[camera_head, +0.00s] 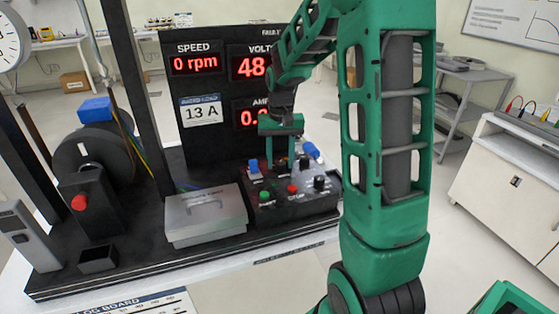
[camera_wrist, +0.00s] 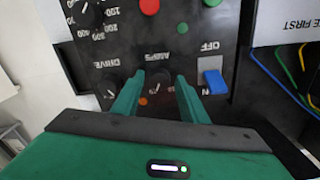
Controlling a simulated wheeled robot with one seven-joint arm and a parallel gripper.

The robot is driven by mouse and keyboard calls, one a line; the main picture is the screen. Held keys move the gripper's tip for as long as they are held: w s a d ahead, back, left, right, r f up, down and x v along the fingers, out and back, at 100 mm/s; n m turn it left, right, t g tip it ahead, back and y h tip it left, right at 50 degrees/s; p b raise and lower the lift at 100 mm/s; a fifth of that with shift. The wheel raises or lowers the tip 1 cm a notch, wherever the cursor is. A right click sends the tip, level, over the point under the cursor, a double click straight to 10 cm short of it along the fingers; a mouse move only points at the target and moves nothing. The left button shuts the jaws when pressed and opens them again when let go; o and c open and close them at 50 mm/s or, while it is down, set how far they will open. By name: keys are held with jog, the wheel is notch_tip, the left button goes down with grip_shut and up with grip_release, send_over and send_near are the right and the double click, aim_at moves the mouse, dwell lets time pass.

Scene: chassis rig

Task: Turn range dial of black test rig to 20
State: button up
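The black test rig's control panel (camera_head: 322,203) lies below my gripper (camera_head: 281,164), which points down at its rear part. In the wrist view the panel appears upside down. A dark dial (camera_wrist: 158,86) marked AMPS sits between the two fingertips of my gripper (camera_wrist: 158,82). The fingers are spread, with a gap showing around the dial; I cannot tell whether either touches it. The dial's pointer and scale numbers are too small and partly hidden to read. A dial marked DRIVE (camera_wrist: 110,92) sits beside it, to the left in the wrist view.
A blue OFF/ON switch (camera_wrist: 213,82) is close to the right finger. A red button (camera_wrist: 149,6) and a numbered black knob (camera_wrist: 88,14) are farther off on the panel. The rig's display board (camera_head: 215,135) stands behind the gripper. A grey lidded box (camera_head: 203,215) lies left of the panel.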

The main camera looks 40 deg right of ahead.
aim_at(280, 163)
dwell(0.3)
notch_tip(280, 163, up, 11)
jog(key=shift+f, duration=0.15)
dwell(0.4)
dwell(0.3)
jog(key=s+a+f, duration=0.1)
jog(key=s+f, duration=0.1)
jog(key=s, duration=1.2)
jog(key=s+a+f, duration=0.1)
jog(key=s+f, duration=0.2)
jog(key=s, duration=1.2)
jog(key=shift+a, duration=0.3)
jog(key=shift+f, duration=0.1)
